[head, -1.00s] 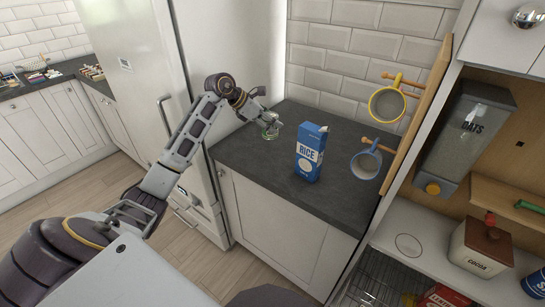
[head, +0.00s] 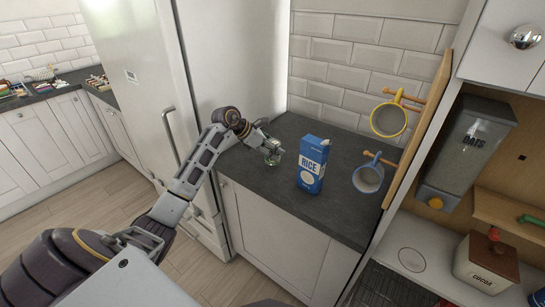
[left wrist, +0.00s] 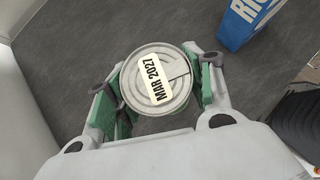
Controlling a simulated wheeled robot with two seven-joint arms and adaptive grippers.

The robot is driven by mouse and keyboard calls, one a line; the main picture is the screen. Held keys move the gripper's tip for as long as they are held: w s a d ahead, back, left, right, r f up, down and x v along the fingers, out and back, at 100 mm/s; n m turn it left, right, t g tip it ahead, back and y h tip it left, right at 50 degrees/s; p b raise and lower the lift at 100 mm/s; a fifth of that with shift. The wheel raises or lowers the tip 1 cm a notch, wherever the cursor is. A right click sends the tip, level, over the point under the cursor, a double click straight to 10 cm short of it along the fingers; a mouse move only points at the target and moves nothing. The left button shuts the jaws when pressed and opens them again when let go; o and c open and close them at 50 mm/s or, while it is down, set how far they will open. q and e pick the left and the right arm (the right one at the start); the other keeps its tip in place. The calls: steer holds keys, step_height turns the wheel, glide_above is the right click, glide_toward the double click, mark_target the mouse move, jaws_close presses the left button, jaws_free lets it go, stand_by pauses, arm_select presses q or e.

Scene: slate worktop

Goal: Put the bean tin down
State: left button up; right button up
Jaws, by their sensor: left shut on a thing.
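In the head view the left gripper (head: 271,150) holds the tin (head: 273,157) at the left part of the slate worktop (head: 262,185), near the fridge. The tin is small there, and I cannot tell whether its base touches the worktop. My right gripper is not in view.
A blue rice carton (head: 312,165) stands right of the tin; it also shows in the left wrist view (left wrist: 243,22). A yellow-rimmed mug (head: 388,119) and a blue mug (head: 368,178) hang on pegs at the right. The worktop's front is clear.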

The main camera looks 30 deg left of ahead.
mark_target(270, 161)
arm_select(q)
steer(key=shift+f, duration=1.85)
steer(key=shift+f, duration=0.15)
steer(key=o, duration=1.2)
steer(key=shift+o, duration=0.2)
